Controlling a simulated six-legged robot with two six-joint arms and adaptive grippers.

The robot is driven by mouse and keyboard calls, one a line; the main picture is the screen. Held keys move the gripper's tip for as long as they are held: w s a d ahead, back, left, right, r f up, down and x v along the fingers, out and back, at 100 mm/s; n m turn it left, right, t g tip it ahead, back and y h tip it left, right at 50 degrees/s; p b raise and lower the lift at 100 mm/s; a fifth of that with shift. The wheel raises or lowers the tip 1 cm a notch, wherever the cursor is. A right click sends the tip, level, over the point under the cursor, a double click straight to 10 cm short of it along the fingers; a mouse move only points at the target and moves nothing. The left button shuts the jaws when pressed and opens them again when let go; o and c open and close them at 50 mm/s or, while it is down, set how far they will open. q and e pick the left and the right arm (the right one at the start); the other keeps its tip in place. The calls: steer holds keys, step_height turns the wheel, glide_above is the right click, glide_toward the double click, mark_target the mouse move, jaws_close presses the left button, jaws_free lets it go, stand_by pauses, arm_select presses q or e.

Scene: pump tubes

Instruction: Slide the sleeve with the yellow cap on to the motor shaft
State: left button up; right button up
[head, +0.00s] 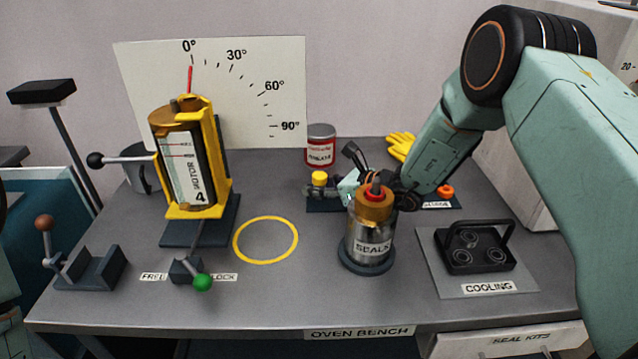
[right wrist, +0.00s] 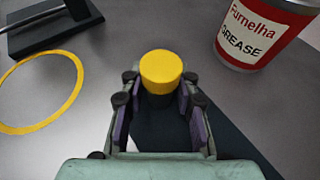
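The yellow cap (head: 319,178) of the sleeve shows in the head view behind the metal SEALS canister; the sleeve's body is mostly hidden by my fingers. In the right wrist view the yellow cap (right wrist: 161,70) is upright between my fingertips. My right gripper (right wrist: 160,88) is open, its fingers on both sides of the cap with narrow gaps. The right gripper also shows in the head view (head: 325,191), partly behind the canister. The motor (head: 182,165), marked 4, stands upright in a yellow frame at the left; I cannot make out its shaft clearly. My left gripper is out of view.
The SEALS canister (head: 368,242) stands in front of my right gripper. A grease tin (head: 320,146) is close behind the sleeve. A cooling tray (head: 478,248) is at the right.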

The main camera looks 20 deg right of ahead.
mark_target(324, 175)
jaws_close()
steer(key=shift+r, duration=0.1)
